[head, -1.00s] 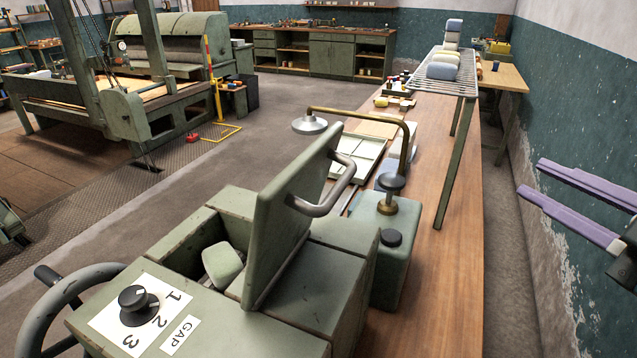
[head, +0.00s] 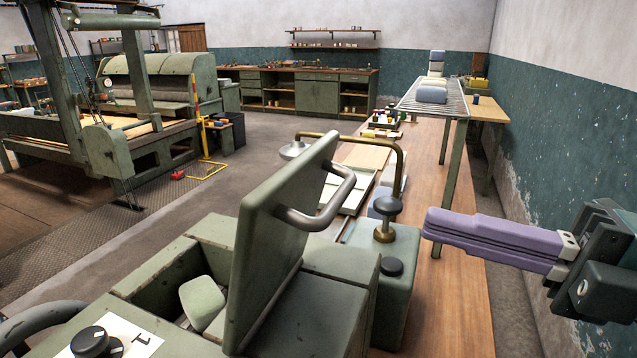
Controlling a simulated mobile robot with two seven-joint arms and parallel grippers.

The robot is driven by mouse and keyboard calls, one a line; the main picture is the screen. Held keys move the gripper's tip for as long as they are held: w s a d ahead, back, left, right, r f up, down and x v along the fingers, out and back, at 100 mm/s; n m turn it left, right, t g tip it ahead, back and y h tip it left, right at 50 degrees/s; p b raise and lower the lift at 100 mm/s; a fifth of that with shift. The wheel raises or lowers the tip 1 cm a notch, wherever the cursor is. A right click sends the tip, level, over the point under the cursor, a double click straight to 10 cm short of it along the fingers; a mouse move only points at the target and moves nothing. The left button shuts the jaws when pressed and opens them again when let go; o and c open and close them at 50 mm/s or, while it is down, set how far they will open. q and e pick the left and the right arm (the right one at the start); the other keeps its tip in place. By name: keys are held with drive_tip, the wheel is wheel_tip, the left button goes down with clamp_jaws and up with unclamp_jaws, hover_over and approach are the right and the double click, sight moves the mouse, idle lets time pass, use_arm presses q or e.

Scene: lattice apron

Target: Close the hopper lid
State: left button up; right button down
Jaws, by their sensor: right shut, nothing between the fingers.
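The hopper lid (head: 277,235) is a green metal plate with a curved grey handle (head: 325,205) on its right face. It stands open, tilted up from the hopper (head: 140,283). Inside the open hopper lies a pale green block (head: 202,303). My right gripper (head: 428,229) comes in from the right with its purple fingers together and nothing between them. Its tips are to the right of the handle, apart from it, and appear near the green tank with the black knobs. My left gripper is not in view.
A green tank (head: 398,295) with black knobs and a brass pipe (head: 402,165) stands right of the lid. A wooden bench (head: 455,290) runs back behind it, with a wire rack (head: 440,95) on legs. A dial (head: 90,341) sits at the front left.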

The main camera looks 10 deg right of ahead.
sight(344, 199)
drive_tip(key=p+x, duration=0.2)
drive_tip(key=x, duration=0.3)
drive_tip(key=shift+w+a+r, duration=0.2)
drive_tip(key=shift+w+a, duration=0.05)
drive_tip(key=shift+a, duration=0.05)
drive_tip(key=shift+w+a+f, duration=0.15)
drive_tip(key=shift+w+a, duration=0.1)
drive_tip(key=shift+a, duration=0.15)
